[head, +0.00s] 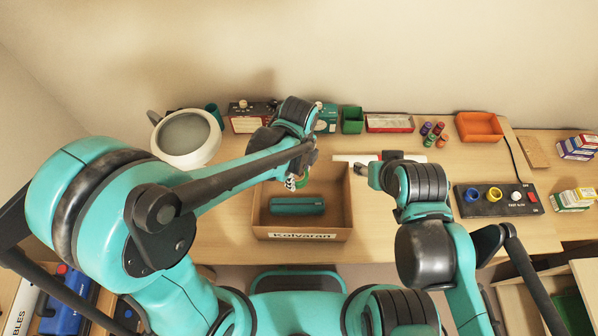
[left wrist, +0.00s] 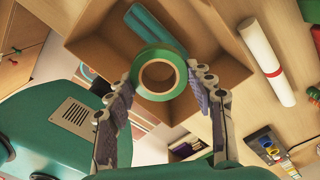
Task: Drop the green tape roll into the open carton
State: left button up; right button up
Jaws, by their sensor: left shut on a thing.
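The green tape roll (left wrist: 160,53) is a green ring with a brown core. My left gripper (left wrist: 162,78) is shut on it, one finger on each side, in the left wrist view. In the head view the left gripper (head: 300,178) hangs over the left part of the open carton, with a bit of the green roll (head: 302,181) showing. The open carton (head: 302,234), a brown box labelled "Kolvaran", stands on the desk. A teal case (head: 297,206) lies inside it. My right gripper (head: 366,171) is right of the carton; its jaws are too small to read.
A white rolled sheet with a red band (left wrist: 268,60) lies beside the carton. A white round pot (head: 187,137) stands at the left. A button panel (head: 497,199) is at the right.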

pick_arm(q)
notch_tip(320, 180, down, 3)
jog(key=shift+f+b, duration=0.2)
jog(key=shift+b, duration=0.8)
jog(key=o, duration=1.2)
jog(key=shift+r, duration=0.15)
notch_tip(320, 180, up, 12)
